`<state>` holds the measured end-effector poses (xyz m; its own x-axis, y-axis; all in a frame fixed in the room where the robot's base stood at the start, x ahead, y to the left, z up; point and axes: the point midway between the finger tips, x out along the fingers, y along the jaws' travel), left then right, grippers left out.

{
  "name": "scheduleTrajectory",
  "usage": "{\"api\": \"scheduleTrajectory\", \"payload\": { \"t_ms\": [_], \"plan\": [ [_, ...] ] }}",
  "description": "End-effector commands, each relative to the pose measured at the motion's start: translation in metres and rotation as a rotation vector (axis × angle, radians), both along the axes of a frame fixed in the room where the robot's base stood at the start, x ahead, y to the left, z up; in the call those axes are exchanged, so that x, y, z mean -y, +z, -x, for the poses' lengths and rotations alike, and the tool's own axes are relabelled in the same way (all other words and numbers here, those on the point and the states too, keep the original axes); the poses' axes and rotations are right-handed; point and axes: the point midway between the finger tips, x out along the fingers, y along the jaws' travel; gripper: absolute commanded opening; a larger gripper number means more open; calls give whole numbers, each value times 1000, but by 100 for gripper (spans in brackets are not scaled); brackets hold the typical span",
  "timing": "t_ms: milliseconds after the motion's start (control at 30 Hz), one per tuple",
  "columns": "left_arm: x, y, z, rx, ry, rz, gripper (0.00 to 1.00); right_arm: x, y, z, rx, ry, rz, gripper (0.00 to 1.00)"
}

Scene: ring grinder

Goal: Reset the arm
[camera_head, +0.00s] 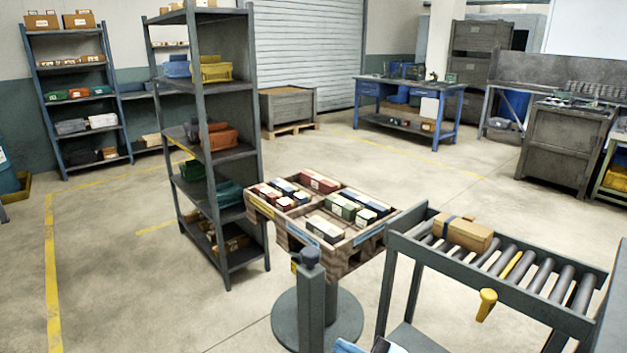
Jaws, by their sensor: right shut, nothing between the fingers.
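Only a small part of my right gripper (384,346) shows, at the bottom edge of the head view, just right of the middle. It is dark, with a pale blue and white part beside it. It is shut and empty, low in front of the round-based stand and left of the roller conveyor. Most of it and of my right arm is cut off by the frame edge. My left gripper is not in view.
A wooden tray (284,222) of small boxes stands on a round base. A grey post (311,300) is in front of it. A roller conveyor (425,262) carrying a cardboard box (464,234) is at right. A tall shelf (244,150) stands behind left. The left floor is clear.

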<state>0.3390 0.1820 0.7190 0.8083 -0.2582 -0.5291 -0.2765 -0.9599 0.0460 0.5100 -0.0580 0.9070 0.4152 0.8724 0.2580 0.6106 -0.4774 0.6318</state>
Motion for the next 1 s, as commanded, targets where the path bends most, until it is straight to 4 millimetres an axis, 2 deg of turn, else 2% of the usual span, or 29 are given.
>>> {"api": "scheduleTrajectory", "payload": {
  "t_ms": [167, 333, 500, 767, 800, 833, 1000],
  "plan": [
    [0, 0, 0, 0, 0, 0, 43, 33, -37, 20, -273, -335, -167, 0],
    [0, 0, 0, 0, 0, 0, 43, 73, -93, 56, -578, -600, -196, 0],
    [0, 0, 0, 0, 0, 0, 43, 101, -139, 101, -829, -748, -159, 0],
    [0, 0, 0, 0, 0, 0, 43, 125, -189, 175, -1147, -851, -79, 0],
    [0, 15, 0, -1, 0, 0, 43, 125, -175, 174, -1147, -850, -75, 0],
    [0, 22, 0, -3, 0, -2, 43, 125, -167, 173, -1142, -850, -75, 0],
    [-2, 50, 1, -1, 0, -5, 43, 127, -142, 174, -1140, -854, -70, 0]
  ]
}}
